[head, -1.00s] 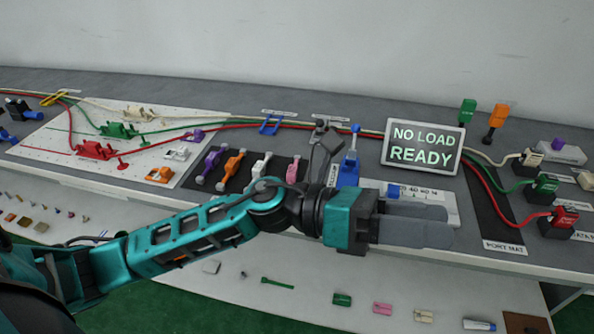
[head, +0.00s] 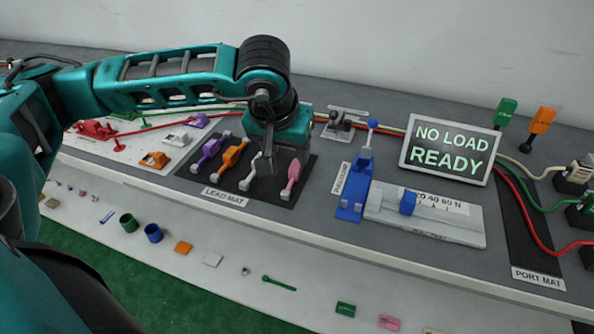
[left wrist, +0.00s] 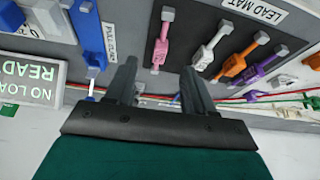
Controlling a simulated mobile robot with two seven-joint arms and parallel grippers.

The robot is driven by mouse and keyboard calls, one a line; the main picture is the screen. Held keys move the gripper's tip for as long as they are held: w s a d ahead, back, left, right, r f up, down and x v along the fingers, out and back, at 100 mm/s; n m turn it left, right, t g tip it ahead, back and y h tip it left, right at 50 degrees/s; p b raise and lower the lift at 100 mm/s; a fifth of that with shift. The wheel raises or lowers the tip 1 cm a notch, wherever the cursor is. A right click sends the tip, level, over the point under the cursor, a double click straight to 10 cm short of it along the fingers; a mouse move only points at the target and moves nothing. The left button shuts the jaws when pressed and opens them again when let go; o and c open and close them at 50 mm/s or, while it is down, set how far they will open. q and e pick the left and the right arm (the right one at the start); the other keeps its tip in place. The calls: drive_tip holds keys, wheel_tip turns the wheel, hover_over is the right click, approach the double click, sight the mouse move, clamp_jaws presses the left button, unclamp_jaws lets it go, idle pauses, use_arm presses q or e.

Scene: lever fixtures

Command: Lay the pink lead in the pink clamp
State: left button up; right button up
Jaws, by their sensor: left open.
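The pink lead (head: 291,176) lies on the dark lead mat (head: 222,190), at the right end of a row of leads. It also shows in the left wrist view (left wrist: 162,44), ahead of and between my fingers. My left gripper (head: 282,155) is open and points down over the mat, near the pink and white leads. Its spread, empty fingers (left wrist: 160,82) show in the left wrist view. In the head view it hides part of the mat. I cannot make out a pink clamp in these views. My right gripper is not in view.
White (head: 250,172), orange (head: 231,160) and purple (head: 213,149) leads lie beside the pink one. A blue lever fixture (head: 352,195) stands to the right, before the "NO LOAD READY" screen (head: 447,149). Small loose parts, one a pink block (head: 388,323), lie on the lower shelf.

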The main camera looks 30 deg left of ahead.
sight(293, 171)
use_arm(q)
drive_tip(key=x, duration=0.4)
drive_tip(key=shift+d, duration=0.1)
drive_tip(key=shift+w+a+b+x, duration=0.1)
drive_tip(key=shift+a+b+x, duration=0.1)
drive_tip(key=shift+x, duration=1.15)
drive_tip(key=shift+w+a+b+x, duration=0.1)
drive_tip(key=shift+w+b+x, duration=0.1)
drive_tip(key=shift+x, duration=1.15)
drive_tip(key=shift+s+r, duration=0.1)
clamp_jaws()
